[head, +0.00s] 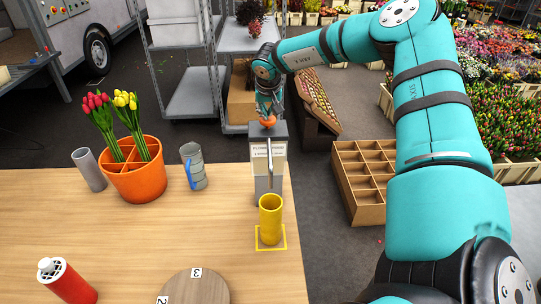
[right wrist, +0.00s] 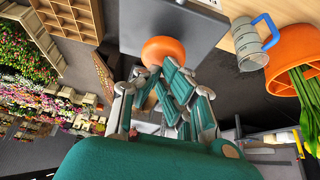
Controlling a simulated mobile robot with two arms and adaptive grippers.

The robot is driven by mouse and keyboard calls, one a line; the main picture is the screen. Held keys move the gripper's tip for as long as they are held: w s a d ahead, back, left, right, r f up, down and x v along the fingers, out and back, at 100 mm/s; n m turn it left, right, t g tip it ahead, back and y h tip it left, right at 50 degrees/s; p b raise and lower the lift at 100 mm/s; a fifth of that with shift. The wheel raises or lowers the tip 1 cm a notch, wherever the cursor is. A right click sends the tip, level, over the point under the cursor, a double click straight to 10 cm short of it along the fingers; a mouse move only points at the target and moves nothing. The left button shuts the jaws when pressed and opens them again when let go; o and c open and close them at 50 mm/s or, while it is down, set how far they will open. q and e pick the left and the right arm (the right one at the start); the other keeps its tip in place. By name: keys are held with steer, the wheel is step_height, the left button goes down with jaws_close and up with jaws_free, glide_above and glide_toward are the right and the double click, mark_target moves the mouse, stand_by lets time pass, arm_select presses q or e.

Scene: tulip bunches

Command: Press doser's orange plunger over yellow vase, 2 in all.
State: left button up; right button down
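The grey doser (head: 268,170) stands upright near the right edge of the wooden table. Its orange plunger (head: 267,122) is on top and also shows as a round orange knob in the right wrist view (right wrist: 162,49). The yellow vase (head: 270,222) stands in front of the doser, under its spout, inside a yellow square outline. My right gripper (head: 268,108) points down just above the plunger, with its fingertips (right wrist: 161,78) drawn together at the knob. I cannot tell whether they touch it. The inside of the vase is hidden. My left gripper is not in view.
An orange pot (head: 138,183) with red and yellow tulips, a grey tube (head: 89,170) and a blue-handled jug (head: 193,167) stand left of the doser. A red bottle (head: 70,283) and a round numbered board (head: 195,289) are at the front. The table's middle is clear.

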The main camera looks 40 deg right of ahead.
steer(key=shift+f+b, duration=0.4)
steer(key=shift+f, duration=0.2)
step_height(320, 180, up, 7)
steer(key=p, duration=0.3)
steer(key=shift+r+p, duration=0.1)
steer(key=shift+p, duration=0.2)
steer(key=shift+r, duration=0.15)
